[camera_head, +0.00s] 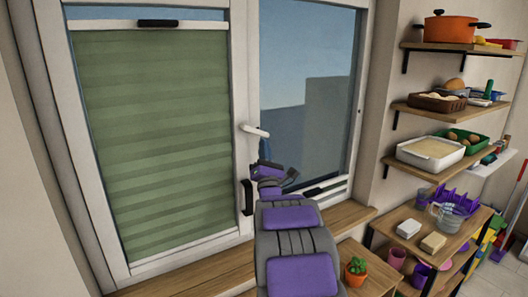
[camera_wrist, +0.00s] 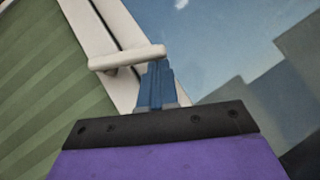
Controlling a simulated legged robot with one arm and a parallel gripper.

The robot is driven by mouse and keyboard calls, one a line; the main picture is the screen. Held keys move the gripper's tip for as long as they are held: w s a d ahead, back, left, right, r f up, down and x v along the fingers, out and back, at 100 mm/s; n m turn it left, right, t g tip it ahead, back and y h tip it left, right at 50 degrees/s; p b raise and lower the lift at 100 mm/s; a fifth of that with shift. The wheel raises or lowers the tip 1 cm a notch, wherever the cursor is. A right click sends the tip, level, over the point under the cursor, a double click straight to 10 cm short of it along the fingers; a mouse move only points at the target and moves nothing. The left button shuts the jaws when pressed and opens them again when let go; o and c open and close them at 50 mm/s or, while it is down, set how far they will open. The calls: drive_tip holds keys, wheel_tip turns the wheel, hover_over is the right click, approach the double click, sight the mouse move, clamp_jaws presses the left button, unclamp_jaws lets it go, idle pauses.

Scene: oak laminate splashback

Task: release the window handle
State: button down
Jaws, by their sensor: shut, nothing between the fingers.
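The white window handle (camera_head: 255,130) sits on the frame between the two panes and points right, roughly horizontal. It also shows in the wrist view (camera_wrist: 127,57), where it slopes slightly up to the right. My gripper (camera_head: 264,146) has blue fingers, shut and empty. In the wrist view the fingertips (camera_wrist: 157,66) are just below the handle's right end and overlap it in the picture. I cannot tell whether they touch it. The window (camera_head: 308,90) appears closed.
A green pleated blind (camera_head: 150,140) covers the left pane. A wooden sill (camera_head: 200,274) runs below the window. A small potted plant (camera_head: 356,266) stands at the lower right. Wall shelves (camera_head: 440,108) with pots, dishes and food are on the right.

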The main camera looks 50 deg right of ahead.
drive_tip(key=shift+d, duration=0.1)
drive_tip(key=shift+s+d+r+n+t+y, duration=0.2)
drive_tip(key=shift+d+r+n+t+y, duration=0.3)
drive_tip(key=shift+r+n, duration=0.25)
drive_tip(key=shift+s+d+r+n+t+y, duration=0.15)
drive_tip(key=shift+d+r+n+t+y, duration=0.3)
drive_tip(key=shift+d+r+n, duration=0.3)
drive_tip(key=shift+a, duration=0.15)
drive_tip(key=s+f+b, duration=0.1)
drive_tip(key=s+f, duration=0.2)
drive_tip(key=f, duration=0.2)
drive_tip(key=s+a+f+b, duration=0.1)
drive_tip(key=s+f, duration=0.2)
drive_tip(key=f, duration=0.3)
drive_tip(key=shift+s+a+f, duration=0.2)
drive_tip(key=shift+s, duration=0.15)
